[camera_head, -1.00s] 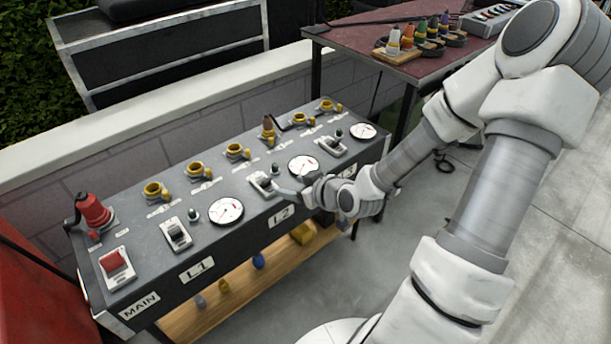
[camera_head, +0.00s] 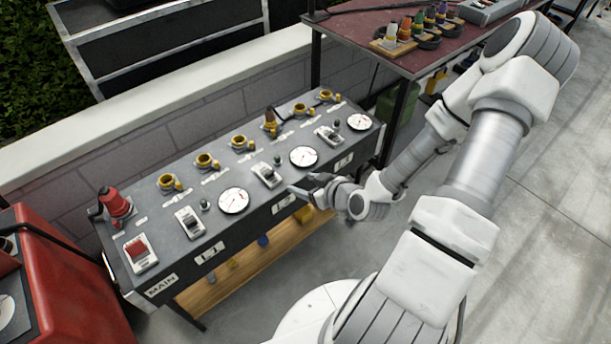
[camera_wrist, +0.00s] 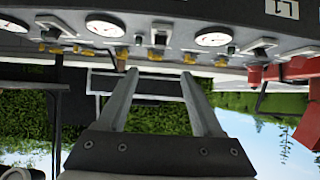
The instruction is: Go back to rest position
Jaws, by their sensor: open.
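My arm reaches in from the right in the head view. My gripper (camera_head: 304,186) is near the front edge of the grey control panel (camera_head: 215,262), close to the L2 label. In the wrist view my gripper (camera_wrist: 162,78) shows two long fingers spread apart with nothing between them. The panel appears upside down at the top of the wrist view. I cannot tell the exact gap between the fingertips and the panel, but no part is held.
The panel carries switches, white gauges, yellow sockets and a red plug (camera_head: 116,204). A red machine (camera_head: 75,275) stands at the lower left. A dark red table (camera_head: 365,40) with coloured connectors stands behind. The concrete floor at right is clear.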

